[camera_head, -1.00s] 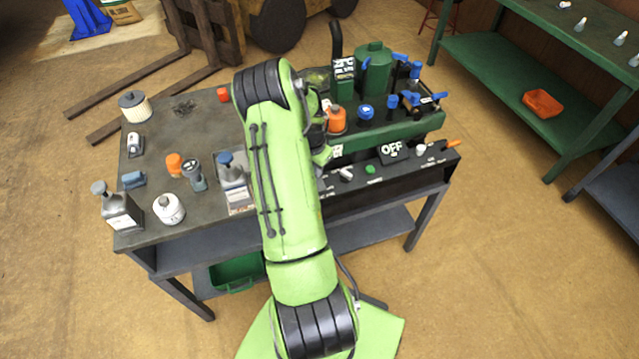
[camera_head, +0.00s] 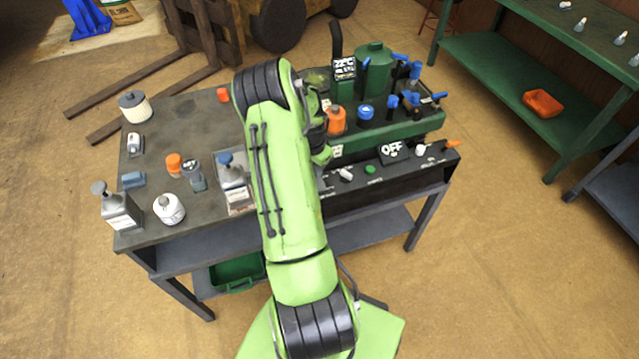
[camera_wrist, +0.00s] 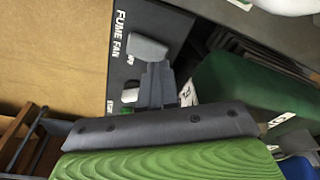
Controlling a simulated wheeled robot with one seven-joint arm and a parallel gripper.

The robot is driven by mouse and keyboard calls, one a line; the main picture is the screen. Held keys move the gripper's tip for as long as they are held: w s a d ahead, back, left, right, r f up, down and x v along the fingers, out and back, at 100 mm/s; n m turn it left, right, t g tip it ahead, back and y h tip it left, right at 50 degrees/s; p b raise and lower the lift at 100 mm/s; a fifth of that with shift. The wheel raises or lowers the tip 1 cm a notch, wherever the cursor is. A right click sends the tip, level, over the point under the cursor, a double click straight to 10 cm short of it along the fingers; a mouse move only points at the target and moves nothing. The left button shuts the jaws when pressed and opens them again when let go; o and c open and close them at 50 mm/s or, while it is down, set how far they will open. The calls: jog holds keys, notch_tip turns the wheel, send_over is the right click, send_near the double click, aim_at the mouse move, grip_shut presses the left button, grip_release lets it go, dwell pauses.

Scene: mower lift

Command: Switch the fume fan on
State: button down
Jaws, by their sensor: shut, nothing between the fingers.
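The wrist view shows a dark panel with the white label FUME FAN (camera_wrist: 118,35). A pale grey switch lever (camera_wrist: 147,48) sits beside that label, with small white lettering under it that I cannot fully read. My gripper (camera_wrist: 157,72) is shut and empty, its tips right at the lever. I cannot tell whether they touch it. A second pale lever (camera_wrist: 130,95) lies just to the left of my fingers. In the head view my arm hides most of the gripper, near the dark control panel (camera_head: 403,175) along the bench front. The fan switch's setting is unclear.
Behind stand a green machine with blue-handled parts (camera_head: 375,70) and an orange cap (camera_head: 337,119). Bottles stand left on the bench. Floor before the bench is open.

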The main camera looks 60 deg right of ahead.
jog(key=shift+f+b, duration=0.9)
jog(key=shift+f, duration=0.15)
dwell(0.6)
jog(key=shift+r, duration=0.1)
jog(key=shift+r+p, duration=2.2)
jog(key=shift+r, duration=1.35)
jog(key=shift+f, duration=0.1)
